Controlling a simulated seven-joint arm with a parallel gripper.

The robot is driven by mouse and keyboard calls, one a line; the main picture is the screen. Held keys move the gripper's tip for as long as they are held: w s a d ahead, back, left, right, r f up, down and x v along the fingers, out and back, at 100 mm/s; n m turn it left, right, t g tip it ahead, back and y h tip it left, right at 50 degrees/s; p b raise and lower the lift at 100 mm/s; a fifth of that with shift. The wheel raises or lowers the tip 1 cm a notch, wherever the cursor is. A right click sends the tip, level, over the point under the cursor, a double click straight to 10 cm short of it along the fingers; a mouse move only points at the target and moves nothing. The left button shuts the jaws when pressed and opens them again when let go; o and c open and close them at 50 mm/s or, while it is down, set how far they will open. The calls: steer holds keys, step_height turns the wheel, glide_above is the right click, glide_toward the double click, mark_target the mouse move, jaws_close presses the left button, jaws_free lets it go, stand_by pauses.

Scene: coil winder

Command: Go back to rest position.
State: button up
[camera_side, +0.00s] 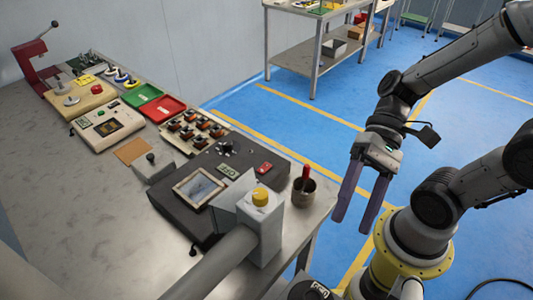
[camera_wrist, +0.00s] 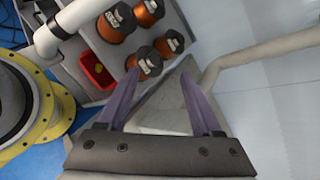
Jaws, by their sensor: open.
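My gripper (camera_side: 354,226) hangs over the blue floor past the right edge of the workbench, its two purple fingers apart and pointing down. Nothing is between the fingers. In the wrist view the open fingers (camera_wrist: 160,76) are also empty. Several copper-coloured cylinders with black tops (camera_wrist: 117,22) show beyond the fingertips there, apart from them. In the side view a tray of copper-coloured coils (camera_side: 195,130) sits on the bench, well left of my gripper.
The metal workbench (camera_side: 60,195) holds a green tray (camera_side: 142,93), a red tray (camera_side: 168,109), a beige device (camera_side: 108,126) and a cup with a red-handled tool (camera_side: 304,192). A grey post with a yellow cap (camera_side: 261,197) stands near the front. A shelf table (camera_side: 305,55) stands behind.

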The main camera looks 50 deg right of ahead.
steer(key=w+d+r+n+t+h, duration=0.2)
steer(key=d+n+t+h, duration=0.1)
steer(key=d, duration=0.4)
steer(key=w+d+r+n+t+h, duration=0.2)
steer(key=w+d+n+t+h, duration=0.1)
steer(key=d+h, duration=0.4)
steer(key=shift+w+d+r+n+t+h, duration=0.2)
steer(key=shift+d+r+n+t+h, duration=0.25)
steer(key=shift+t, duration=0.45)
